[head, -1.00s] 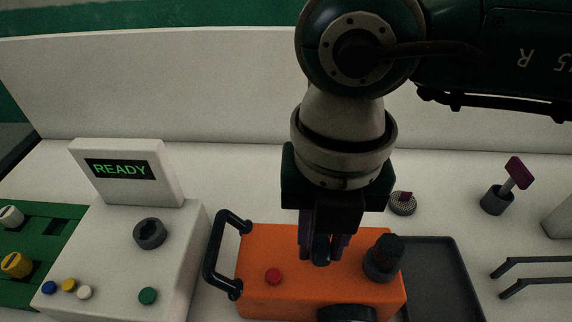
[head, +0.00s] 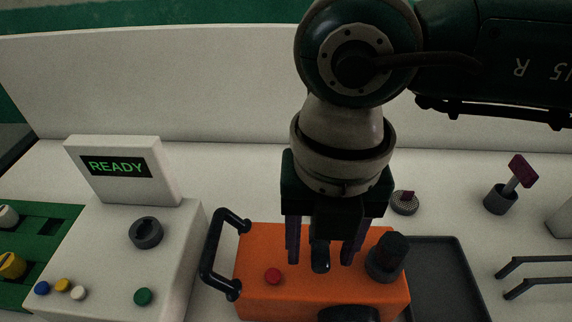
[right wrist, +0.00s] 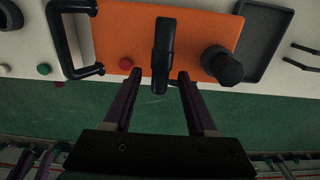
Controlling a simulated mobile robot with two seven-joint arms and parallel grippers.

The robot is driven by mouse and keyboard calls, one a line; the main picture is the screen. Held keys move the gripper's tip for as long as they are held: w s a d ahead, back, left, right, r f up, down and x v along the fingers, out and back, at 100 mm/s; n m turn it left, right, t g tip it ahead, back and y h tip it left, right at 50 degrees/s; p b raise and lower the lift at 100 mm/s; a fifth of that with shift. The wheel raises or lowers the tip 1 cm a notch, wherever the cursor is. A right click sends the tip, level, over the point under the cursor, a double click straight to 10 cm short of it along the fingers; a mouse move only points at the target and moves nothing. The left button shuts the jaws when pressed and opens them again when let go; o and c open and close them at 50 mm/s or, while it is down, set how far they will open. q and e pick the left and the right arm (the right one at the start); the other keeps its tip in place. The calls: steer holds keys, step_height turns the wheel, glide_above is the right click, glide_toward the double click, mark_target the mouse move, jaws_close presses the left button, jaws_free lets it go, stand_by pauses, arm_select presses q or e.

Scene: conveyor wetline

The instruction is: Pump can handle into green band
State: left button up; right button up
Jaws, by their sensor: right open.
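An orange box-shaped unit (head: 300,250) sits on the white counter, with a red button (head: 273,276) and a black knob (head: 387,256) on top. A black upright handle (head: 321,257) rises from its middle; it also shows in the right wrist view (right wrist: 163,50). My right gripper (head: 320,258) is open over the unit, one finger on each side of the handle, with gaps visible on both sides. The right wrist view shows the fingertips (right wrist: 159,75) apart and empty. A dark round part (head: 348,314) at the unit's front is cut off by the frame. No green band is visible.
A white console (head: 120,240) with a READY display and several buttons stands left. A black side handle (head: 212,255) sticks out from the unit towards it. A grey tray (head: 447,280) lies right. A purple-topped brush (head: 515,180) and dark rods (head: 540,275) are farther right.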

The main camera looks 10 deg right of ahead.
step_height(320, 180, up, 7)
steer(key=p, duration=0.5)
steer(key=shift+p, duration=0.3)
steer(key=shift+f, duration=0.1)
